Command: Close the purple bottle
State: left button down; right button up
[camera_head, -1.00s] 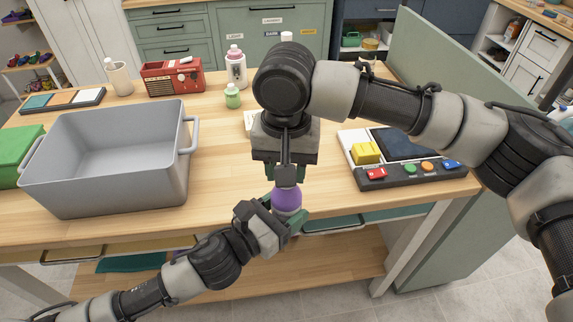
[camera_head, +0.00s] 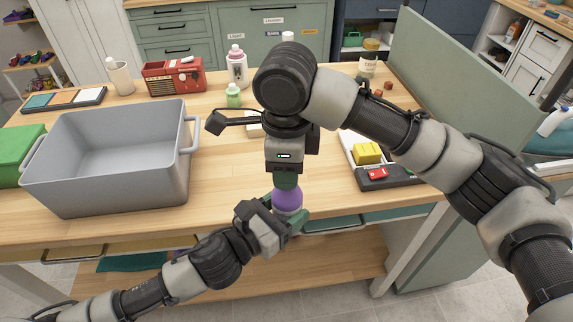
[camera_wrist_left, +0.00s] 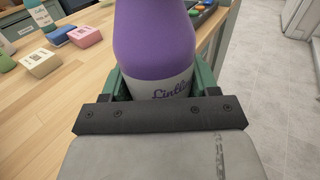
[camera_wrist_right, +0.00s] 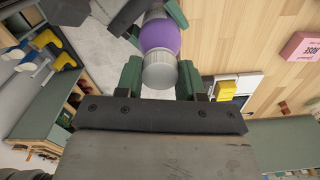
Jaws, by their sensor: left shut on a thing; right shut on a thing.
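The purple bottle (camera_head: 287,198) stands about upright off the front edge of the table. It also shows in the left wrist view (camera_wrist_left: 155,45), purple above with a pale lettered band. My left gripper (camera_head: 284,213) is shut on its lower body from the left. My right gripper (camera_head: 286,180) points down from above and is shut on the bottle's pale cap (camera_wrist_right: 160,72), seen between its green fingers in the right wrist view. The cap is at the bottle's top; the thread is hidden, so I cannot tell how tight it sits.
A grey bin (camera_head: 105,185) stands on the table (camera_head: 225,200) at left. A button panel (camera_head: 395,180) with a yellow block (camera_head: 367,153) lies at right, partly behind my right arm. A pink-capped bottle (camera_head: 237,68) and a small green bottle (camera_head: 233,95) stand farther back.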

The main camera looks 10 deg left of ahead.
jog(key=o, duration=0.9)
jog(key=shift+r, duration=0.15)
jog(key=shift+r, duration=2.15)
jog(key=shift+c, duration=0.5)
